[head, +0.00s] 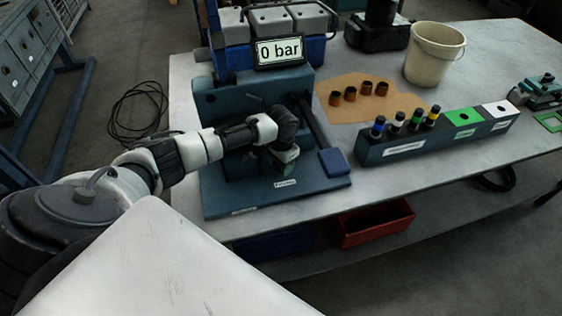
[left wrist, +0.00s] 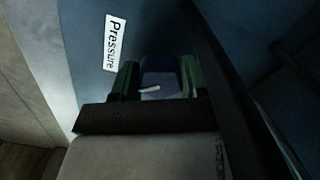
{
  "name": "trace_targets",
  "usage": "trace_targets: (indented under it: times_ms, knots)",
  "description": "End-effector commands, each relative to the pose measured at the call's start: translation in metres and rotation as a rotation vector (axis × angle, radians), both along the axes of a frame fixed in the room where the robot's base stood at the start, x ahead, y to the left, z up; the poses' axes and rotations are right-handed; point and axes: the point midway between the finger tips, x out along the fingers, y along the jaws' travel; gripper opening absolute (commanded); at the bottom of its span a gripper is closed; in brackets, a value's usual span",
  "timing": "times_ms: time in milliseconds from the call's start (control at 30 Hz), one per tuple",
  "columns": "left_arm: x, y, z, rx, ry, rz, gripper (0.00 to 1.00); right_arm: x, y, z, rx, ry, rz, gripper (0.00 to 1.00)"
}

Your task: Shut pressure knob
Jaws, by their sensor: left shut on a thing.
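The pressure knob (left wrist: 160,84) is a blue-grey piece with a white mark on it, between the two green fingers in the left wrist view. My left gripper (left wrist: 160,78) is shut on it; a label reading "Pressure" (left wrist: 113,43) is beside it. In the head view my left gripper (head: 284,155) is low at the front of the blue test stand (head: 215,100), and its wrist hides the knob. The display (head: 279,51) on top reads 0 bar. My right gripper is not in view.
A rack (head: 440,140) holds several coloured cylinders. A bucket (head: 433,55) stands behind. A red bin (head: 376,223) is below the tabletop.

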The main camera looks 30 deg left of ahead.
Motion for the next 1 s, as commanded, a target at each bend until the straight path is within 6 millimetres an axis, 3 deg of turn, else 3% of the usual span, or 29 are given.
trace_targets:
  times_ms: [167,200,333,667,767,1000]
  knots:
    - [0.001,0.001,0.001,0.0,-0.003,0.003,0.21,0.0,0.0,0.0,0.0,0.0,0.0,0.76]
    - [0.001,0.001,0.001,0.0,-0.003,0.003,0.51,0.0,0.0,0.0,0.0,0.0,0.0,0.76]
    - [0.001,0.0,0.001,0.0,-0.003,0.004,0.69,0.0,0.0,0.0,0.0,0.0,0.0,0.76]
    - [0.001,0.0,0.004,0.0,-0.002,0.004,0.69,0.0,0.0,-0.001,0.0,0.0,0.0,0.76]
    - [0.001,0.0,0.015,0.0,-0.004,0.004,0.69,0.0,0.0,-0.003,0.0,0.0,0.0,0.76]
    - [0.002,0.001,0.062,0.0,-0.007,0.003,0.69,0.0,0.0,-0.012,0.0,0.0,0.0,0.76]
